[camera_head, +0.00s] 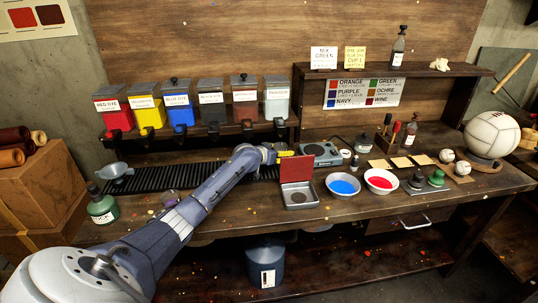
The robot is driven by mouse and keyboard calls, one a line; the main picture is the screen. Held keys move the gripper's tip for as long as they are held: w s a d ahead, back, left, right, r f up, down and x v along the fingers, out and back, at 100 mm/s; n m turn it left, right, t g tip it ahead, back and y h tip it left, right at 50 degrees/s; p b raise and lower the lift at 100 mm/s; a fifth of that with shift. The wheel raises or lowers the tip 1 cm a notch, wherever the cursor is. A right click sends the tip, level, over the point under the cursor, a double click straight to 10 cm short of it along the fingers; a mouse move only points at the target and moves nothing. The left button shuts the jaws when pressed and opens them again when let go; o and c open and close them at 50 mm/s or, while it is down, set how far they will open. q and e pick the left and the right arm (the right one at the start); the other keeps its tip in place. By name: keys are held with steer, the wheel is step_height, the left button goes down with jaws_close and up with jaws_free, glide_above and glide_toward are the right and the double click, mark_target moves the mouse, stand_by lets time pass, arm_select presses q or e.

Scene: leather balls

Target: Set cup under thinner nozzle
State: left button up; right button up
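A row of dye dispensers hangs on the back wall: red, yellow, blue, black, brown and, at the right end, a pale grey one (277,97) whose label is too small to read surely but may be the thinner. Its dark nozzle (279,123) points down. A grey metal cup (115,171) sits at the left end of the black ribbed rail (165,177). My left arm crosses the bench from the lower left. Its gripper (283,154) is near the rail's right end, below and near the grey dispenser, far from the cup. Its fingers are too small to read. My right gripper is not in view.
A scale (320,152), an open red-lidded tin (298,196), a blue-filled bowl (343,186) and a red-filled bowl (380,181) stand right of the gripper. The bench front between bottle and tin is partly covered by my arm.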

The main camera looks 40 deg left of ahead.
arm_select(q)
steer(key=v, duration=1.1)
steer(key=shift+r, duration=0.2)
steer(key=shift+s+a, duration=0.1)
steer(key=shift+s, duration=0.1)
steer(key=shift+r, duration=0.1)
